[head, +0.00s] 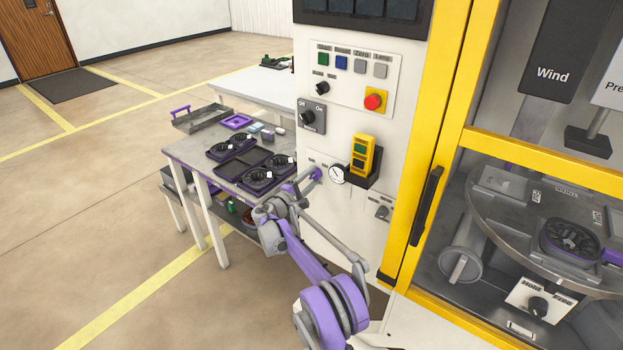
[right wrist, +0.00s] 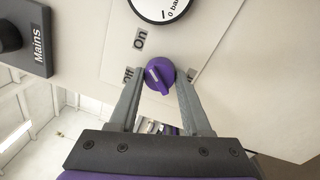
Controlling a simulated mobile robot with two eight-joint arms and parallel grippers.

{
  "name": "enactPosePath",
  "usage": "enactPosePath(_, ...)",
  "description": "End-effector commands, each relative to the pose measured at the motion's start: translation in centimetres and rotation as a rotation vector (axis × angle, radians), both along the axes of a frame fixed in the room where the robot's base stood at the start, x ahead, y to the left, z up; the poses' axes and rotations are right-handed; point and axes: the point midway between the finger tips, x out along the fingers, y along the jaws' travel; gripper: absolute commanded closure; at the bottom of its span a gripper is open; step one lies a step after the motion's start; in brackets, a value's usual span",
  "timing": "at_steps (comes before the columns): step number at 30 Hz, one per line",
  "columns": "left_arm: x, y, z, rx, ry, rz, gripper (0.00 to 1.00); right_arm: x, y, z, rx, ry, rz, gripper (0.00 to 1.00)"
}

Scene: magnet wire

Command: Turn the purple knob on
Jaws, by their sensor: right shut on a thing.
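The purple knob (right wrist: 160,76) sits on the white machine panel, between the two fingers of my right gripper (right wrist: 158,85), which is shut on it. The knob's white mark points to the upper left in the right wrist view, roughly between the "Off" label (right wrist: 129,75) and the "On" label (right wrist: 140,38). In the head view the purple knob (head: 316,173) shows just left of the round gauge (head: 337,174), with my right gripper (head: 303,181) reaching it from the lower left. My left gripper is not in view.
A black Mains knob (head: 307,117) is above, and a yellow handheld unit (head: 362,154) is right of the gauge. A red button (head: 373,101) is higher up. A table (head: 185,151) with black parts stands left of the machine; a yellow-framed door (head: 431,205) is at right.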

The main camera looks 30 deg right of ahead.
Motion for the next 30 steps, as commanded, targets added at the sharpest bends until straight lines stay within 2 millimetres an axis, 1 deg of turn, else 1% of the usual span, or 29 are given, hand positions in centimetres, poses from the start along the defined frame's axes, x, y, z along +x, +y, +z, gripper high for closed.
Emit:
enactPosePath(16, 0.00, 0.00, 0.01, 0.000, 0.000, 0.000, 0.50, 0.01, 0.07, -0.06, 0.011, -0.025, 0.000, 1.00)
enactPosePath(17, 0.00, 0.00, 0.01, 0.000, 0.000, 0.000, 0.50, 0.00, 0.06, -0.05, 0.011, -0.025, 0.000, 0.48)
enactPosePath(21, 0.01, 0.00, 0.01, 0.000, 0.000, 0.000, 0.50, 0.01, 0.06, -0.04, 0.011, -0.024, 0.000, 0.23)
enactPosePath(22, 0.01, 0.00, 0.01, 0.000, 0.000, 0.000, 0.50, 0.00, 0.04, -0.04, 0.011, -0.024, 0.000, 0.22)
enactPosePath(30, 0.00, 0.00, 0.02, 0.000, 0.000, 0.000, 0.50, -0.02, 0.10, -0.02, 0.010, -0.023, 0.000, 0.22)
